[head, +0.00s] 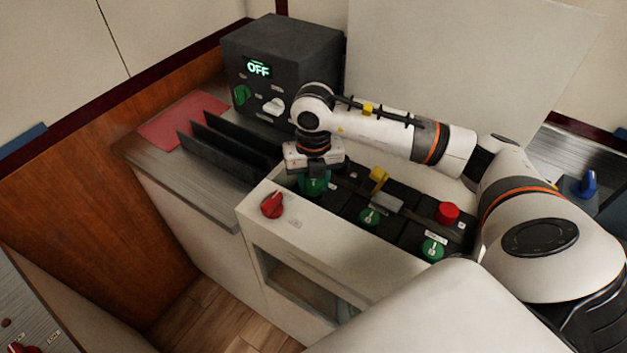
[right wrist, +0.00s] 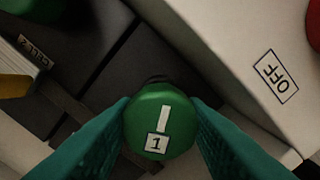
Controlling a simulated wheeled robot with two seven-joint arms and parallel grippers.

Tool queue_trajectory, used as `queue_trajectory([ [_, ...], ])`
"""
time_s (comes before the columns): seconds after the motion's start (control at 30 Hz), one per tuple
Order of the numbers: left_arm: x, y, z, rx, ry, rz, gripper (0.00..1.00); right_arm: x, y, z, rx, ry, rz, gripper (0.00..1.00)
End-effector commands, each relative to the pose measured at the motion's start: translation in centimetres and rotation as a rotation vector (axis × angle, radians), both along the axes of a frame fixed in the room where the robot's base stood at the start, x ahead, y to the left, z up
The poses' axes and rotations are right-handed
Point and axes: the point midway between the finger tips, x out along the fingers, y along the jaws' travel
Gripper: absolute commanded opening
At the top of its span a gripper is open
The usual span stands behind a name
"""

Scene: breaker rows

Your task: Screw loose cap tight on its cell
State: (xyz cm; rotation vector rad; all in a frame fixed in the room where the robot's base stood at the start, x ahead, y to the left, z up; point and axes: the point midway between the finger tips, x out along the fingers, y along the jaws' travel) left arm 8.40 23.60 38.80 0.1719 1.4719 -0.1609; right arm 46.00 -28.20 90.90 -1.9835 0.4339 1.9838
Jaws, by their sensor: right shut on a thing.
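A green cap marked 1 (right wrist: 160,120) sits between the teal fingers of my right gripper (right wrist: 160,140), which is shut on it. In the head view, this gripper (head: 315,184) points down at the left end of the row of dark cells. The cap there is mostly hidden by the fingers. Two other green caps stand further right, one in the middle (head: 369,217) and one near the front right (head: 433,249). How tightly the held cap is seated cannot be told. My left gripper is not in view.
A red knob (head: 272,205) is close to the held cap. A yellow lever (head: 378,179) and a red button (head: 448,212) rise from the row. Behind stand black dividers (head: 228,140) and a dark box (head: 283,60) reading OFF.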

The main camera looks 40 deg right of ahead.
Motion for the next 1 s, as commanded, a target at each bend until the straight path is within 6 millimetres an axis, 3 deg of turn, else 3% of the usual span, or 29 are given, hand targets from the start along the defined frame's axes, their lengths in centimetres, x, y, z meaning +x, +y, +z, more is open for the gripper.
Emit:
queue_trajectory([
  [1.0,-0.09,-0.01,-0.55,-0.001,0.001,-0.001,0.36,0.0,0.0,-0.44,0.0,0.0,0.0,0.17],
])
